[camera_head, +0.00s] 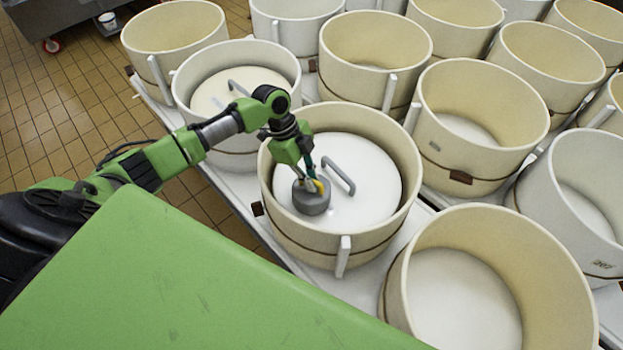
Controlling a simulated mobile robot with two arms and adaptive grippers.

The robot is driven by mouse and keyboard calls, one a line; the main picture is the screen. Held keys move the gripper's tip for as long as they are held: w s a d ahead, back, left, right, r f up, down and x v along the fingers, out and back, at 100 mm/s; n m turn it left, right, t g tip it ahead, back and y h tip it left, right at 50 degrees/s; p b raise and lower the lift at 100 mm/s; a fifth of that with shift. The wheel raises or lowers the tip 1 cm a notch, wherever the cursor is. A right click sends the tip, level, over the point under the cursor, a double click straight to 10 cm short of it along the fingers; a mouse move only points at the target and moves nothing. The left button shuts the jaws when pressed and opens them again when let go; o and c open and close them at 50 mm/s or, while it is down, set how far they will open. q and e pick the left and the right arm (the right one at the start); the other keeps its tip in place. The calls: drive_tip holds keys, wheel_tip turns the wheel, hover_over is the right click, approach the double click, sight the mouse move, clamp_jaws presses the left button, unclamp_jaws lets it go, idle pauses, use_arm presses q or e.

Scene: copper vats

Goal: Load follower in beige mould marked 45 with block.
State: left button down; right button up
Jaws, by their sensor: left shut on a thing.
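A beige mould (375,247) stands in the middle of the view; I cannot read a number on it. A white round follower (368,190) with a grey bar handle (338,175) lies inside it, below the rim. My left gripper (314,184) reaches down inside the mould and is shut on a grey round block (312,201). The block is over the left part of the follower, left of the handle. I cannot tell whether it rests on the follower or hangs just above. My right gripper is not in view.
A white mould (281,62) behind holds another handled follower (212,98). Several open beige moulds, such as the front right one (562,262), crowd the white table (237,190). A grey-white mould (530,200) stands at right. Tiled floor (60,110) is clear at left.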

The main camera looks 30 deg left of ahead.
use_arm(q)
drive_tip(key=shift+w, duration=0.15)
drive_tip(key=c, duration=2.1)
unclamp_jaws()
drive_tip(key=shift+s+f, duration=0.25)
drive_tip(key=shift+s, duration=0.05)
wheel_tip(320, 180, up, 7)
drive_tip(key=p, duration=0.6)
drive_tip(key=shift+w+r, duration=0.1)
drive_tip(key=shift+r, duration=0.1)
drive_tip(key=shift+f, duration=0.1)
